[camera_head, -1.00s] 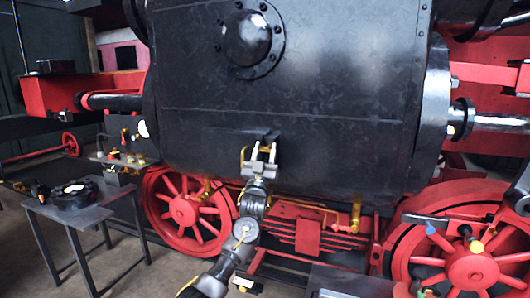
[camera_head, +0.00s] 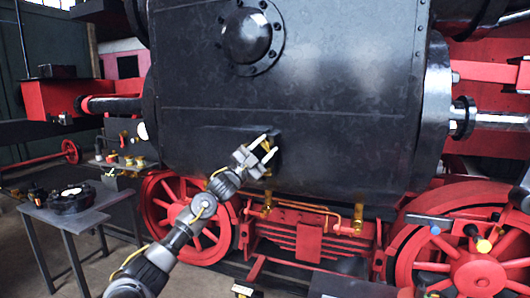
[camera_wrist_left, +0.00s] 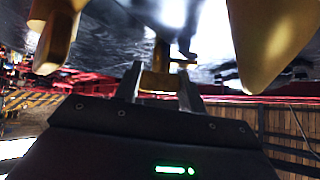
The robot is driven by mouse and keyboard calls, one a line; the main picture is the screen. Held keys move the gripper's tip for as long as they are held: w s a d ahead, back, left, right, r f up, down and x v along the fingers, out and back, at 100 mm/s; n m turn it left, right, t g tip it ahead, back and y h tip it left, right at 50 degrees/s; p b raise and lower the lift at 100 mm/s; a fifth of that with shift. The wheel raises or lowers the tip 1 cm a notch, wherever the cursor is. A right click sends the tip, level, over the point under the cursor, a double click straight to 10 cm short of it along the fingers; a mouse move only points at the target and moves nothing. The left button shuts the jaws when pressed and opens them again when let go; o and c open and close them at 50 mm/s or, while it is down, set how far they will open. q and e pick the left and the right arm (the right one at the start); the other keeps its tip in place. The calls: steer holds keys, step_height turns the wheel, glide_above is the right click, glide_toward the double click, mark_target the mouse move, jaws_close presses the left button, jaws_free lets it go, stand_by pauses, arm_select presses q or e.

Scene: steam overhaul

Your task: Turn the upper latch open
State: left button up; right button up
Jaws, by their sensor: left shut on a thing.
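My left gripper (camera_head: 266,148) reaches up and right to the lower front of the black cylinder casing, its fingers tilted. In the left wrist view its two fingers (camera_wrist_left: 160,88) are shut on a small gold piece, which looks like the handle of the upper latch (camera_wrist_left: 158,80). In the head view the latch is mostly hidden by the gripper; a small gold bit (camera_head: 268,171) shows just below it. I cannot tell the latch's exact angle. My right gripper is not in view.
The black casing (camera_head: 330,110) fills the middle. Gold fittings (camera_head: 357,217) hang below it, and red wheels (camera_head: 478,270) stand at both sides. A small grey table (camera_head: 66,218) with a round black part (camera_head: 72,197) is at the left. Large gold shapes (camera_wrist_left: 270,40) loom close in the left wrist view.

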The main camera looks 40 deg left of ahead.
arm_select(q)
steer(key=m+g+h, duration=0.1)
steer(key=m, duration=0.1)
steer(key=shift+m+g+h, duration=0.3)
steer(key=shift+m, duration=0.1)
steer(key=m+g+p, duration=0.1)
steer(key=m+g, duration=0.1)
steer(key=m, duration=0.1)
steer(key=shift+r+h+p, duration=0.15)
steer(key=shift+h+p, duration=0.15)
steer(key=shift+h, duration=0.1)
steer(key=m+g+p, duration=0.2)
steer(key=m+p, duration=0.1)
steer(key=shift+g, duration=0.4)
steer(key=shift+f+m+g+p, duration=0.3)
steer(key=shift+m+p, duration=0.1)
steer(key=shift+f, duration=0.1)
steer(key=o, duration=1)
steer(key=shift+c, duration=0.2)
